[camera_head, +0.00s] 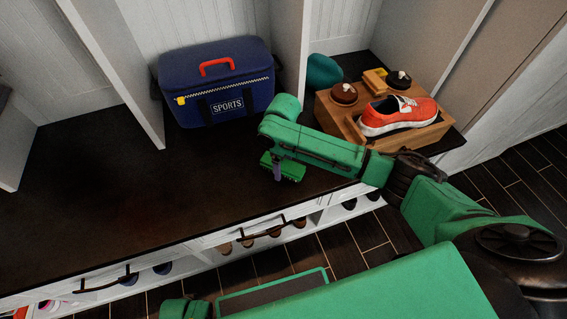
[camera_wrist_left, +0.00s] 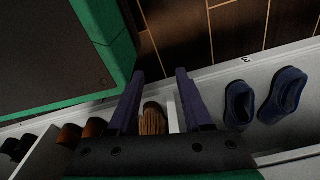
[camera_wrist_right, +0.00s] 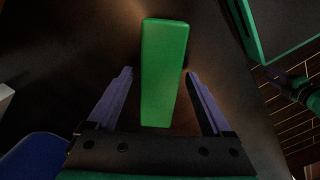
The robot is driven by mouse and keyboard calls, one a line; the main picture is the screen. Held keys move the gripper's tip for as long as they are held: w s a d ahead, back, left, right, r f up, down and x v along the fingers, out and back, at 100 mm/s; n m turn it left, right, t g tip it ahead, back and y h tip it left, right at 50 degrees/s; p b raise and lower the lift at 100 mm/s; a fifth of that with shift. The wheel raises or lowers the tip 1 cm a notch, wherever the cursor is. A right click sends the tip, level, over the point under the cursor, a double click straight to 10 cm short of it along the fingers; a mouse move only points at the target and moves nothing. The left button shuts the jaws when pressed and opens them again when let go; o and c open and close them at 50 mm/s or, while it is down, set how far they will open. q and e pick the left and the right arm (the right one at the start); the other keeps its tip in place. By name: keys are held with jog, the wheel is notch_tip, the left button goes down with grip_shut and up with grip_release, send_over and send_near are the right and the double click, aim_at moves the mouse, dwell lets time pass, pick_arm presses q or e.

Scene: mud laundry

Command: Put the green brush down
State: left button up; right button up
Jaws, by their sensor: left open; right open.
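The green brush (camera_head: 289,172) lies on the dark bench top (camera_head: 120,190) near its front edge, in front of the blue sports bag. My right gripper (camera_head: 277,176) points down over it and partly hides it. In the right wrist view the brush (camera_wrist_right: 163,60) shows as a long green block between the open fingers (camera_wrist_right: 158,73), with a gap on each side. Its bristles are not visible there. My left gripper (camera_wrist_left: 160,72) is open and empty in the left wrist view, above the lower shoe shelf.
A blue sports bag (camera_head: 215,85) stands behind the brush. A wooden box (camera_head: 344,127) with an orange shoe (camera_head: 398,115) and round brown-topped items is at the right. White dividers rise behind the bench. Its left part is clear. Shoes sit on the shelf below.

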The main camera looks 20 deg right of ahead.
aim_at(283, 164)
pick_arm(q)
jog(key=s+a+f+p, duration=0.1)
jog(key=s+p, duration=0.2)
jog(key=s, duration=0.2)
jog(key=shift+s+f, duration=0.25)
jog(key=shift+s, duration=0.15)
pick_arm(e)
notch_tip(283, 164, up, 12)
pick_arm(q)
jog(key=shift+a, duration=0.1)
